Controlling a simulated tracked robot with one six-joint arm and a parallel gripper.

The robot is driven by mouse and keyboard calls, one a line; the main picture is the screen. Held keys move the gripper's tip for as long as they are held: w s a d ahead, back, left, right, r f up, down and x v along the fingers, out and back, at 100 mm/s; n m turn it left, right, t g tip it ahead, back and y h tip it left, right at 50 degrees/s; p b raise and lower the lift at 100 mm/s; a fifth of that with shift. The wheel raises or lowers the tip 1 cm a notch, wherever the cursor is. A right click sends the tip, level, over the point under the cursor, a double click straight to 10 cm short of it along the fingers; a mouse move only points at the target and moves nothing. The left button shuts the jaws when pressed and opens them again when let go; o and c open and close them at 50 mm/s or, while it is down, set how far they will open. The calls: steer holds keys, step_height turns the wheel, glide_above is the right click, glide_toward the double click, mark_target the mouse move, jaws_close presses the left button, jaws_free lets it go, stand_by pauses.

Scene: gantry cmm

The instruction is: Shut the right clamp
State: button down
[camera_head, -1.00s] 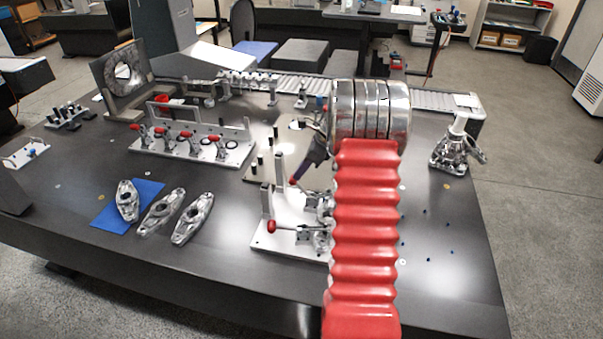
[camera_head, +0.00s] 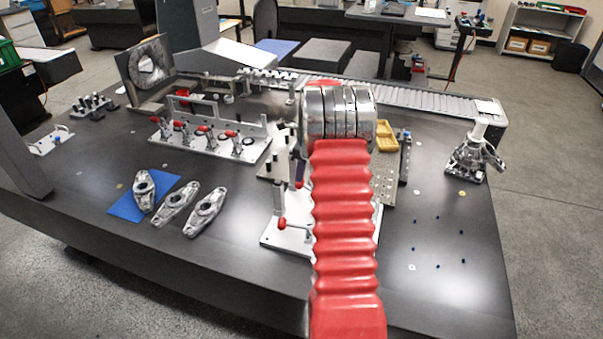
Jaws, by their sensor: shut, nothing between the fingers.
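A light clamp fixture plate (camera_head: 275,241) lies at the front middle of the dark table, partly behind my red arm. One toggle clamp with a red handle tip (camera_head: 282,224) shows on its left part; its handle lies roughly level. A second clamp on the right is not clearly visible, as my arm covers that part, so I cannot tell its state.
Behind left stands a plate with several red-handled clamps (camera_head: 212,143). Metal castings (camera_head: 177,205) lie at the left, one on a blue mat (camera_head: 124,208). A yellow tray (camera_head: 386,137) and a perforated plate are right of my arm. A metal stand (camera_head: 468,152) is at the far right.

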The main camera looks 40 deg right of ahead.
steer(key=shift+w+a+f+g+h, duration=0.3)
steer(key=shift+f+g+h, duration=0.1)
steer(key=shift+g, duration=0.4)
steer(key=shift+w+a+f, duration=0.2)
steer(key=shift+w+f, duration=0.15)
steer(key=shift+f, duration=0.25)
steer(key=shift+w+a+f, duration=0.15)
steer(key=shift+w+f, duration=0.15)
steer(key=shift+f, duration=0.25)
steer(key=shift+a+f, duration=0.2)
step_height(320, 180, up, 15)
steer(key=w, duration=0.2)
steer(key=shift+w+a+f, duration=0.2)
steer(key=shift+w+a, duration=0.1)
steer(key=shift+a, duration=0.05)
